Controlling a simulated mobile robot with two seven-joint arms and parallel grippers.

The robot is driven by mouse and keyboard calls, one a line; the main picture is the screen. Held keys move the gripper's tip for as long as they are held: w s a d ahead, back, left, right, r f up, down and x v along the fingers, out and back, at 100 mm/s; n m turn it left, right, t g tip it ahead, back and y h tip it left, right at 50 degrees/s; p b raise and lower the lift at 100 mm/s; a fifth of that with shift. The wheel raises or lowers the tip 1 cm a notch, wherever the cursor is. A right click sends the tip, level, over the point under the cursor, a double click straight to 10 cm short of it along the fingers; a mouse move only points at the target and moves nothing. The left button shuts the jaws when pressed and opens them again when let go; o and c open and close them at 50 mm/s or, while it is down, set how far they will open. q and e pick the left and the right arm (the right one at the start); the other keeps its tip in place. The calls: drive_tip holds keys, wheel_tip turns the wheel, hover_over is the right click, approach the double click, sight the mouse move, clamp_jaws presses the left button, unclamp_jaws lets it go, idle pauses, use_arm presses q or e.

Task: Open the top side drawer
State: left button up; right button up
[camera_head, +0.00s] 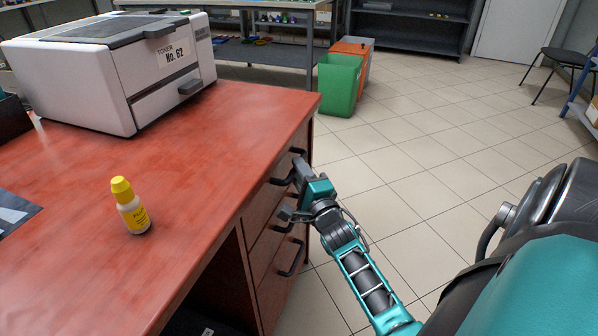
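The red-topped desk (200,150) has a side stack of drawers with dark bar handles. The top side drawer (260,209) looks closed, its front flush with the desk side as far as I can see. Its dark handle (281,182) shows at both ends; its middle is hidden behind my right gripper (299,170). My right gripper is at that handle, reaching in from the lower right. I cannot tell whether its fingers are closed around the bar. My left gripper is not in view.
A lower drawer handle (292,260) sticks out below my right gripper. On the desk stand a yellow-capped bottle (132,208) and a white printer (120,65). A green bin (339,84) stands behind the desk. The tiled floor (430,150) right of the drawers is clear.

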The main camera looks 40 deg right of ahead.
clamp_jaws()
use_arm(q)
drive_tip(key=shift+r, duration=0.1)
use_arm(e)
drive_tip(key=shift+s, duration=0.1)
